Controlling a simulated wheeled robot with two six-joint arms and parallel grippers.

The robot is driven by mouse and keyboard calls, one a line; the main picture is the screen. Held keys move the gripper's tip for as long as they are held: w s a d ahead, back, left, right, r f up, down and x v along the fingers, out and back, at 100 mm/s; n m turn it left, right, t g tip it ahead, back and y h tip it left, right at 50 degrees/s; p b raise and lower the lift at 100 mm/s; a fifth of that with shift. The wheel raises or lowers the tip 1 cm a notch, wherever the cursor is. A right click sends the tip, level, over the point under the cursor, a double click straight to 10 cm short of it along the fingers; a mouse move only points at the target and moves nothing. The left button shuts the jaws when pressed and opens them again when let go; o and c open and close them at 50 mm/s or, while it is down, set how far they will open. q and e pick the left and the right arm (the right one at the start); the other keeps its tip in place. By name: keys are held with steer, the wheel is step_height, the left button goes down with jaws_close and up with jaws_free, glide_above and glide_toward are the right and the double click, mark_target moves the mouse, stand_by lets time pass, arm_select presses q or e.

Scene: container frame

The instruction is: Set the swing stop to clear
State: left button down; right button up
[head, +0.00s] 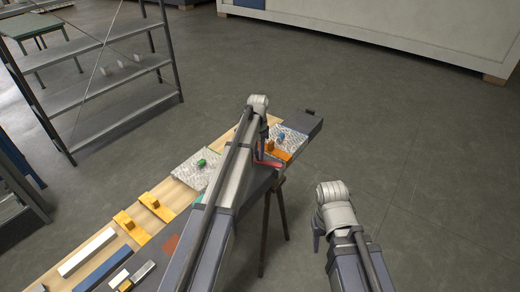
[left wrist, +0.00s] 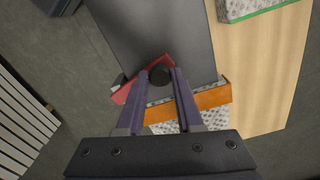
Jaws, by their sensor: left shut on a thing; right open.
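The swing stop appears as a red bar (left wrist: 128,90) with a round black knob (left wrist: 159,75) at one end, in the left wrist view. It lies slanted beside an orange strip (left wrist: 207,99) and a dark flat surface (left wrist: 150,30). The red bar (head: 270,163) also shows in the head view, partly hidden by my left arm. My left gripper (left wrist: 162,80) is shut on the knob, one finger on each side. In the head view my left gripper (head: 262,148) is mostly hidden by its own arm. My right gripper (head: 317,236) is open, away from the bench, pointing down.
A metal shelf (head: 110,80) stands at the left. The floor on the right is clear.

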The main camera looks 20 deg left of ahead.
arm_select(q)
steer(key=s+n, duration=0.1)
steer(key=n, duration=0.1)
steer(key=s+n, duration=0.1)
steer(key=s, duration=0.1)
steer(key=shift+s+d+n, duration=0.1)
steer(key=shift+d+n, duration=0.1)
steer(key=shift+n, duration=0.2)
steer(key=s+n, duration=0.1)
steer(key=s+d+n, duration=0.1)
steer(key=n, duration=0.1)
steer(key=shift+s+d+n, duration=0.1)
steer(key=shift+s+n, duration=0.15)
steer(key=shift+n, duration=0.05)
steer(key=s+d+n, duration=0.2)
steer(key=n, duration=0.1)
steer(key=shift+s+d+n, duration=0.25)
steer(key=shift+d+n, duration=0.25)
steer(key=shift+n, duration=0.4)
steer(key=shift+s+d+n, duration=0.25)
steer(key=shift+d+n, duration=0.25)
steer(key=shift+n, duration=0.4)
steer(key=c, duration=0.5)
jaws_free()
steer(key=shift+c, duration=0.2)
steer(key=shift+r, duration=0.15)
